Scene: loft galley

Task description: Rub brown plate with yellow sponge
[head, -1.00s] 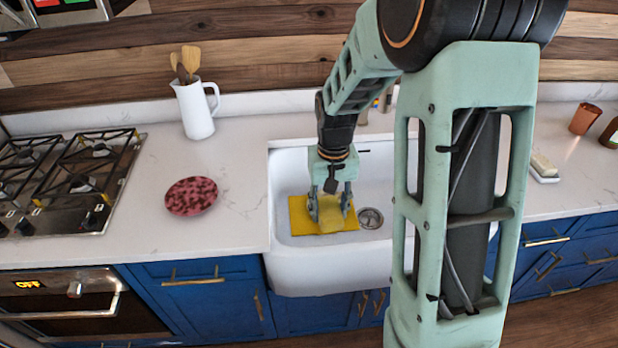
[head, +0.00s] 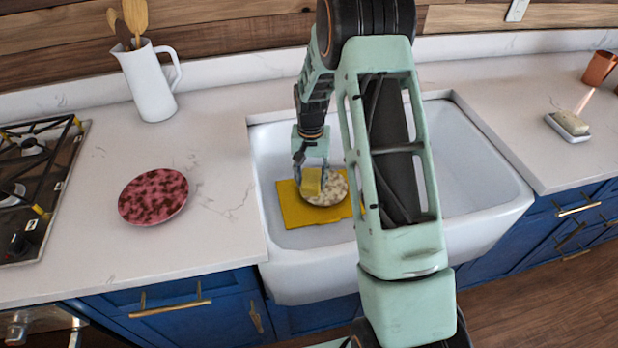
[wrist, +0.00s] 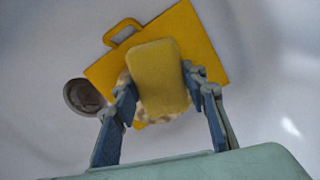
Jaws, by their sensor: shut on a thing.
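My gripper (head: 311,170) is shut on the yellow sponge (head: 311,182) above the sink floor. In the wrist view the sponge (wrist: 157,78) sits between the fingers (wrist: 160,100). A round plate speckled cream and brown (head: 335,188) lies in the sink on a flat yellow board (head: 290,206). The sponge overlaps the plate's left part in the head view and hides most of it in the wrist view. I cannot tell whether they touch. A second plate, pinkish red with brown blotches (head: 153,196), lies on the counter left of the sink.
The white sink (head: 470,165) has raised walls around my gripper; its drain (wrist: 85,97) shows beside the board. A white jug with wooden utensils (head: 147,82) and a gas stove (head: 35,180) are left. A soap dish (head: 567,127) and a copper cup (head: 600,68) are right.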

